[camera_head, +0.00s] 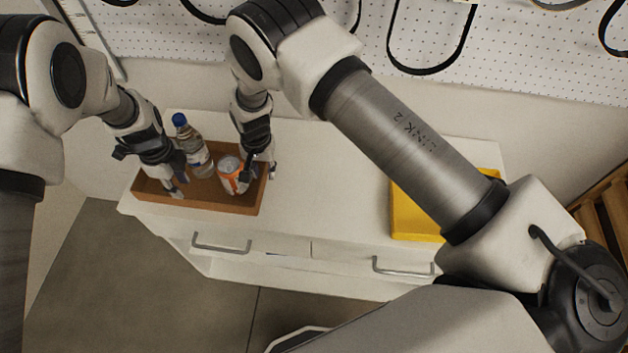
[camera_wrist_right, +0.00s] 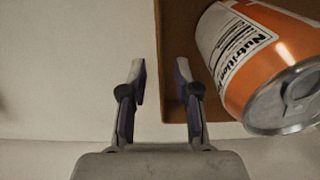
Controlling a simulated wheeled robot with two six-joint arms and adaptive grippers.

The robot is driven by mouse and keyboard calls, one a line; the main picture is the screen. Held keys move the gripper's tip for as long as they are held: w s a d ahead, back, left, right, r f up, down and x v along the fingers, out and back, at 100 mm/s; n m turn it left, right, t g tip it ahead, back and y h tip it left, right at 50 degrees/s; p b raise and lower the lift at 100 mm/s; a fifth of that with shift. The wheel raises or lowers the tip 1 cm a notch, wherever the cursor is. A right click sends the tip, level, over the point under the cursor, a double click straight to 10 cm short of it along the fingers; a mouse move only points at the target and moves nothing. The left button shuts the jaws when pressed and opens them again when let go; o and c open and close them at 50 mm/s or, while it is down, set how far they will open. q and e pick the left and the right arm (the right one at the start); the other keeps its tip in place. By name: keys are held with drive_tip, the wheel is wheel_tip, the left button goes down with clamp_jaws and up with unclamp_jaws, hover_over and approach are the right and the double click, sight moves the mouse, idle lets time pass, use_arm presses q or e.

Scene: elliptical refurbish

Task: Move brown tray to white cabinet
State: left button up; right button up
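The brown tray (camera_head: 215,205) sits on the left part of a white cabinet top (camera_head: 330,190). It holds a clear bottle with a blue cap (camera_head: 195,150) and an orange and white can (camera_head: 231,177). My left gripper (camera_head: 178,187) points down at the tray's left part; whether its fingers are apart is too small to tell. My right gripper (camera_head: 260,172) is at the tray's right end, beside the can. In the right wrist view its fingers (camera_wrist_right: 162,75) are apart, with the tray's wall (camera_wrist_right: 159,55) between them and the can (camera_wrist_right: 265,65) to the right.
A yellow container (camera_head: 415,218) stands on the right part of the cabinet top. The middle of the top is clear. Drawers with metal handles (camera_head: 222,247) are in the cabinet front. A white pegboard (camera_head: 340,45) with black loops is behind. A wooden slatted thing (camera_head: 610,210) is at the right edge.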

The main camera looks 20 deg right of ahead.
drive_tip(key=shift+s+r, duration=0.1)
drive_tip(key=shift+r, duration=0.25)
use_arm(q)
wheel_tip(320, 180, up, 5)
drive_tip(key=shift+f, duration=0.2)
use_arm(e)
wheel_tip(320, 180, up, 12)
drive_tip(key=shift+f, duration=0.25)
use_arm(q)
drive_tip(key=shift+s, duration=0.1)
